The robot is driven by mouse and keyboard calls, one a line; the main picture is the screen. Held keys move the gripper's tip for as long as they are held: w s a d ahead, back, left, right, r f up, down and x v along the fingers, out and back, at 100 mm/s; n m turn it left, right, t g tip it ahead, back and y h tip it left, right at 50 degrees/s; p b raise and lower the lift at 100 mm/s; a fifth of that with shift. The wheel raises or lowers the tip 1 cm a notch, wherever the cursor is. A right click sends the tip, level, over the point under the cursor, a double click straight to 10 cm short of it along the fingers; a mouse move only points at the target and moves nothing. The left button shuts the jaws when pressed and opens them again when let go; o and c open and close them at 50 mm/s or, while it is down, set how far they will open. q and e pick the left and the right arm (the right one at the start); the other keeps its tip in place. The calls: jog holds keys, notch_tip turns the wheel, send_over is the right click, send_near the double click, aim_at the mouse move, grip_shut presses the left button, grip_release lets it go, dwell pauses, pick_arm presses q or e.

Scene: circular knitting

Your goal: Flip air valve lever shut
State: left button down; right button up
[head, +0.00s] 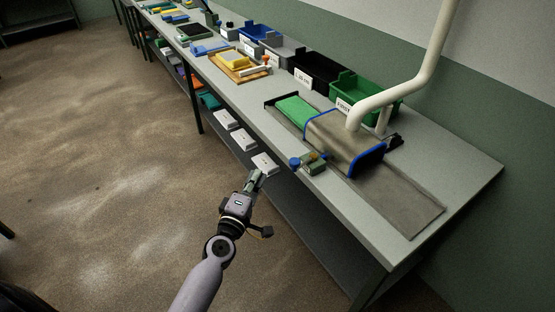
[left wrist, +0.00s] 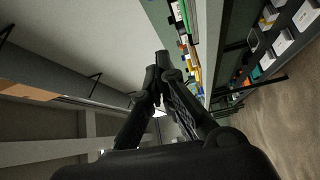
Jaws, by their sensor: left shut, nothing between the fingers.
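My left gripper (head: 255,179) is in front of the workbench's long front edge, short of the small devices there, and touches none of them. In the left wrist view its dark fingers (left wrist: 160,72) are together and empty. My right gripper is not in view.
A metal-covered machine with blue edges (head: 345,140) stands on the workbench (head: 360,215), a pale pipe (head: 430,75) rising from it. Green (head: 352,85) and black bins stand behind. White boxes (head: 264,162) sit on the lower shelf. The floor left is clear.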

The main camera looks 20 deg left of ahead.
pick_arm(q)
jog(key=w+d, duration=0.3)
jog(key=w, duration=0.5)
jog(key=shift+w+d, duration=0.35)
jog(key=shift+f, duration=0.1)
